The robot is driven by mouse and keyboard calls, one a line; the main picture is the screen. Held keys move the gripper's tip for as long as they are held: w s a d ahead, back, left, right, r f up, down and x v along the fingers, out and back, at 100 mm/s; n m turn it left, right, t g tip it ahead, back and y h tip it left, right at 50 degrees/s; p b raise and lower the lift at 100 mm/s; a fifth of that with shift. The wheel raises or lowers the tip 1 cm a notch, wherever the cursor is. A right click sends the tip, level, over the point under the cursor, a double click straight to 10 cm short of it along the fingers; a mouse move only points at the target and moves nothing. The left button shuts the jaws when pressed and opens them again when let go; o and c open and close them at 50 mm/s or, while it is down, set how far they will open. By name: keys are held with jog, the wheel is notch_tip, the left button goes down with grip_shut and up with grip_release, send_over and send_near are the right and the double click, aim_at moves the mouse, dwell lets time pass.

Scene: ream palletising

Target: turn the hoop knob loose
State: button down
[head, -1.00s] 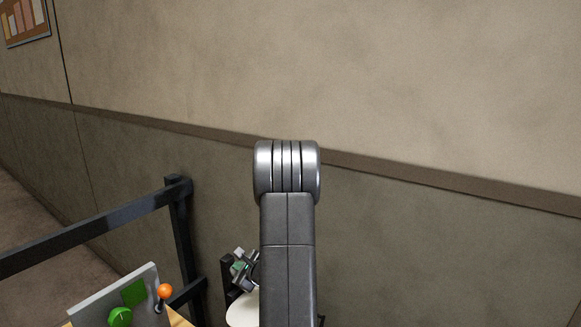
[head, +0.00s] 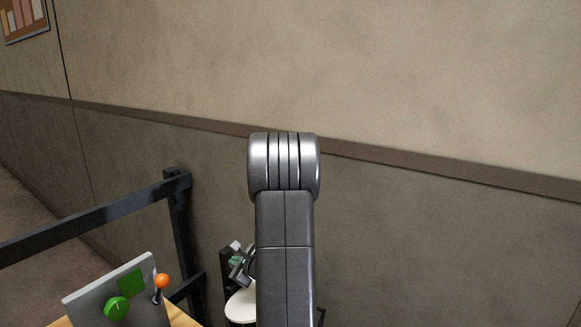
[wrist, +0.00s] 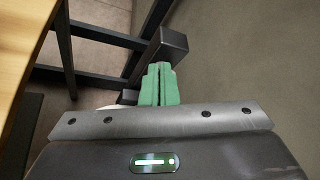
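A green round knob (head: 116,309) sits on the face of a grey panel (head: 88,301) at the lower left of the head view. I cannot tell for certain that it is the hoop knob. A green square (head: 131,283) and a lever with an orange ball (head: 162,281) are beside it. My gripper (head: 238,262) is right of the panel, apart from it, and partly hidden by my arm. In the wrist view its green-padded fingers (wrist: 160,84) are together with only a thin line between them, and nothing shows in them. No knob shows in the wrist view.
A dark rail frame (head: 90,223) stands behind the panel, and its post (wrist: 165,47) is just beyond my fingertips in the wrist view. A wooden top (wrist: 20,45) is at left. A pale round surface (head: 241,307) lies below my gripper. A wall (head: 430,100) fills the background.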

jog(key=shift+s+a+f+b, duration=0.25)
jog(key=shift+s+f+b, duration=0.2)
jog(key=shift+b, duration=1.2)
jog(key=shift+a+r, duration=0.1)
jog(key=shift+r, duration=0.05)
jog(key=shift+s+d+r+b, duration=0.1)
jog(key=shift+s+d+b, duration=0.15)
jog(key=shift+s+d, duration=0.45)
jog(key=shift+s+d+b, duration=0.25)
jog(key=shift+s+d, duration=0.3)
jog(key=shift+d, duration=0.4)
jog(key=shift+s+d+r+b, duration=0.1)
jog(key=shift+s+d+b, duration=0.15)
jog(key=shift+s+d, duration=0.45)
jog(key=shift+w, duration=0.1)
jog(key=shift+d, duration=0.15)
